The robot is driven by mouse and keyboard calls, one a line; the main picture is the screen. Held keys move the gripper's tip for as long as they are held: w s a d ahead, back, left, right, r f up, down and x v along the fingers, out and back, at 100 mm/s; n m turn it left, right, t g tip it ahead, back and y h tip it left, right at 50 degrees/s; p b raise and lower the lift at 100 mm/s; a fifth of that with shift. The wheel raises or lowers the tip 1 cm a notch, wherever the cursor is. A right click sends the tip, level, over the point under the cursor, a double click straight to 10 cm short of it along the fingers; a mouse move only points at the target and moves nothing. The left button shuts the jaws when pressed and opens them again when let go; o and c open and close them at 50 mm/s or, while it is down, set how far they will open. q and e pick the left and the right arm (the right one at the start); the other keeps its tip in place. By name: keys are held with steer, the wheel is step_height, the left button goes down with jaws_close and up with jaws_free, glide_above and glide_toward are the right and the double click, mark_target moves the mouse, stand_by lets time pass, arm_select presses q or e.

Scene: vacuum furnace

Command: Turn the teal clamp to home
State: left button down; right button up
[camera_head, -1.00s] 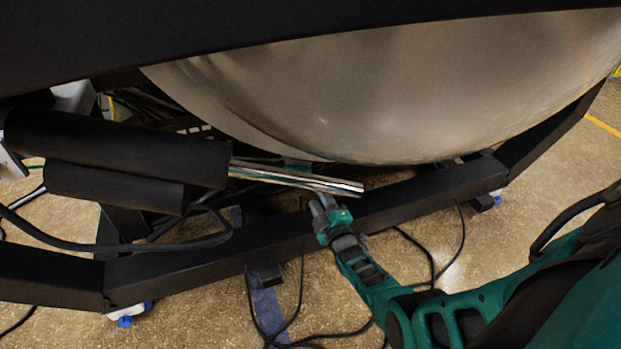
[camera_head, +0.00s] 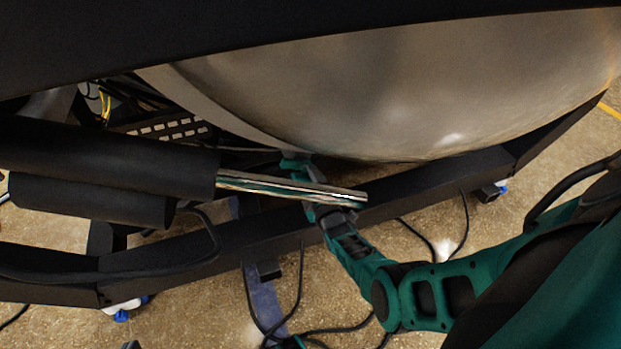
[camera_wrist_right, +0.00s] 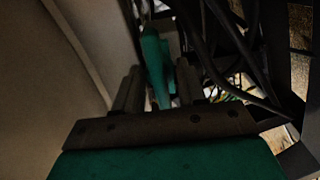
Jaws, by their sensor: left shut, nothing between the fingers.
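The teal clamp (camera_wrist_right: 154,62) shows in the right wrist view as an upright teal handle between the two grey fingers of my right gripper (camera_wrist_right: 156,92). The fingers stand apart, one on each side of it, and I see no firm closure on it. In the head view a teal piece, likely the clamp (camera_head: 294,164), shows just above the chrome rod, at the lower edge of the big metal dome. My right gripper (camera_head: 314,211) is below it, and the rod covers its fingers. My left gripper cannot be made out; only a small teal bit shows at the bottom edge.
The chrome rod (camera_head: 285,187) runs out of a black cylinder (camera_head: 110,158) and crosses in front of my right gripper. The metal dome (camera_head: 400,85) is above, a black frame beam (camera_head: 430,190) behind. Loose cables (camera_head: 410,235) hang and lie on the floor.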

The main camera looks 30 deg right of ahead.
jaws_close()
steer(key=shift+m, duration=0.3)
steer(key=m, duration=1.6)
steer(key=shift+w, duration=0.1)
steer(key=shift+r+m, duration=0.1)
steer(key=shift+m, duration=0.6)
